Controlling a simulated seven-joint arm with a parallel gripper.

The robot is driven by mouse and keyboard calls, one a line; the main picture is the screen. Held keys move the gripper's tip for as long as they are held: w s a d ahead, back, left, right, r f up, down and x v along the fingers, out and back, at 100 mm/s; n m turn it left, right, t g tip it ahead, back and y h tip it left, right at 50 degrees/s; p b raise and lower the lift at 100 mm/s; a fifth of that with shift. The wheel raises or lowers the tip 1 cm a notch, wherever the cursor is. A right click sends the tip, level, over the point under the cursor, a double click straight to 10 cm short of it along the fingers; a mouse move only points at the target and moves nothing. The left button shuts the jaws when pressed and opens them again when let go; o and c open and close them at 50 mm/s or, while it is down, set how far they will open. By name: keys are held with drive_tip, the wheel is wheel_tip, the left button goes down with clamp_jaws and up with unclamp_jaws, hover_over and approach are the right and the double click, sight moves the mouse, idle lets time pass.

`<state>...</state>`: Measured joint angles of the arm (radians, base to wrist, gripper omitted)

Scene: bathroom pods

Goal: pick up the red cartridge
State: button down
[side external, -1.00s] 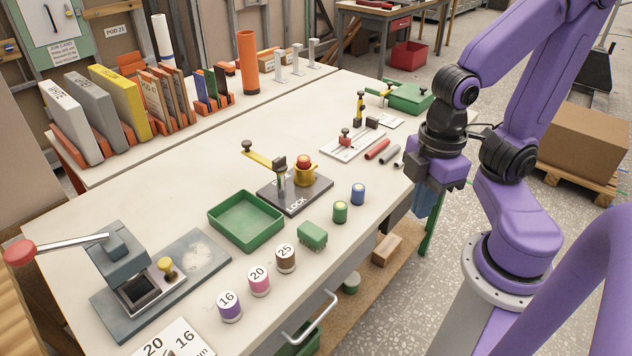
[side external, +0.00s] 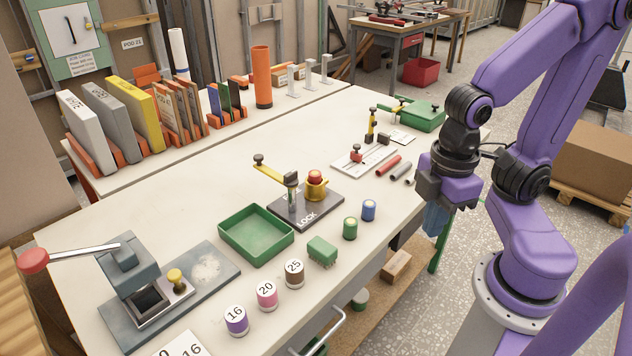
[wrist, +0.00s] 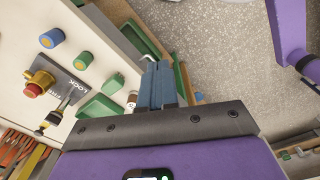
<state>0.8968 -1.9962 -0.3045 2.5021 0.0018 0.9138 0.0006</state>
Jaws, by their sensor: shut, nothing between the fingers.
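A red cartridge (side external: 315,176) stands upright in a yellow holder (side external: 317,191) on the dark plate marked LOCK (side external: 307,212). Its top shows a pale centre. In the wrist view the red cartridge (wrist: 33,90) is at the left edge area. My gripper (side external: 434,222) is beyond the table's right edge, well apart from the cartridge, pointing down. Its blue fingers (wrist: 157,68) are shut together with nothing between them.
A green cartridge (side external: 350,228) and a blue one (side external: 368,210) stand near the plate. A green tray (side external: 257,250), a green block (side external: 321,250) and numbered cylinders (side external: 267,295) stand nearby.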

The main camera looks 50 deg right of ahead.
drive_tip(key=c, duration=0.6)
unclamp_jaws()
drive_tip(key=shift+c, duration=0.2)
